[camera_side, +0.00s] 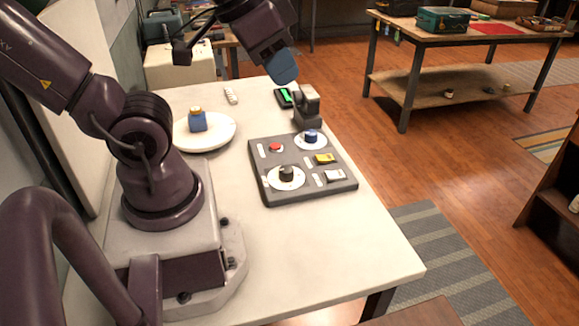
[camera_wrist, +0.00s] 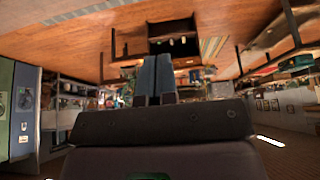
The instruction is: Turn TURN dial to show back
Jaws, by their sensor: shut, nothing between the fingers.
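A dark grey control panel (camera_side: 262,190) lies on the white table. It carries a black dial (camera_side: 287,174) on a white disc near its front and a blue dial (camera_side: 311,136) on a white disc at its back right. The labels are too small to read, so I cannot tell which is the TURN dial or where either dial points. My gripper (camera_side: 284,70) has blue fingers and is shut and empty, raised above the table's far end, apart from the panel. In the wrist view the closed fingers (camera_wrist: 154,78) show, but neither panel nor dials do.
The panel also has a red button (camera_side: 275,147), a yellow switch (camera_side: 325,158) and a pale switch (camera_side: 335,175). A dark upright device (camera_side: 307,108) stands behind it. A white plate (camera_side: 217,138) with a blue jar (camera_side: 198,121) is at left. The table's front right is clear.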

